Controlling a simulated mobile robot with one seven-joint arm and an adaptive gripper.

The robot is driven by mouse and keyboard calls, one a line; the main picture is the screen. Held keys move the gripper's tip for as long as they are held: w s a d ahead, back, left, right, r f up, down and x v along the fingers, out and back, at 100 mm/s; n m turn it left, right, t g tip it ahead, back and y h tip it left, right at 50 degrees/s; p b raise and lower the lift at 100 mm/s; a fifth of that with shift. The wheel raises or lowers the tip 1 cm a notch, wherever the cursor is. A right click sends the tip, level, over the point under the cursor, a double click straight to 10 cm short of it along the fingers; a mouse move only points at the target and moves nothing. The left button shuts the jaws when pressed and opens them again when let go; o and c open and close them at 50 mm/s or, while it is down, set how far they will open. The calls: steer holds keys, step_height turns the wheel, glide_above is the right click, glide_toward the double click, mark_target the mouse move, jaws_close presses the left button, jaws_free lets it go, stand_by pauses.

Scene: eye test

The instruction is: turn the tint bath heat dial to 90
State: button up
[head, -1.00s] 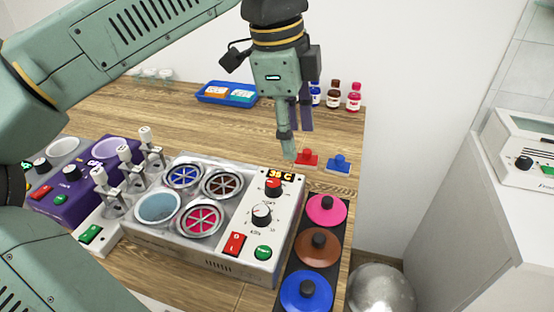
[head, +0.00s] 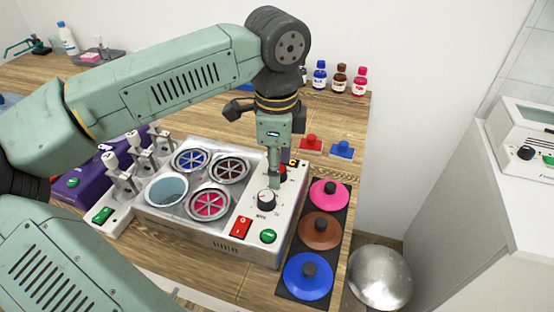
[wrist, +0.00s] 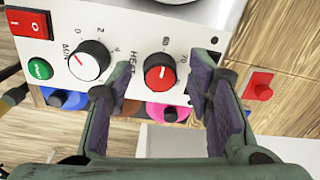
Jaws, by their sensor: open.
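The tint bath (head: 190,225) is a metal box with round wells and a white control panel. Its heat dial, black with a red cap, is mostly hidden behind my gripper in the head view. In the wrist view the heat dial (wrist: 160,72) shows clearly, with HEAT and a 70 mark printed beside it. A white-capped MIN dial (wrist: 88,62) sits to its left. My gripper (head: 273,194) is low over the panel; in the wrist view its open fingers (wrist: 163,80) appear on either side of the heat dial, with nothing held. Contact cannot be told.
A red switch (head: 241,227) and green button (head: 268,236) are on the same panel. Pink, brown and blue lids (head: 307,276) lie on a dark mat to the right. Red and blue knobbed blocks (head: 342,149) stand behind. Toggle clamps (head: 122,180) stand left of the bath.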

steer(key=shift+c, duration=0.2)
jaws_close()
stand_by(0.5)
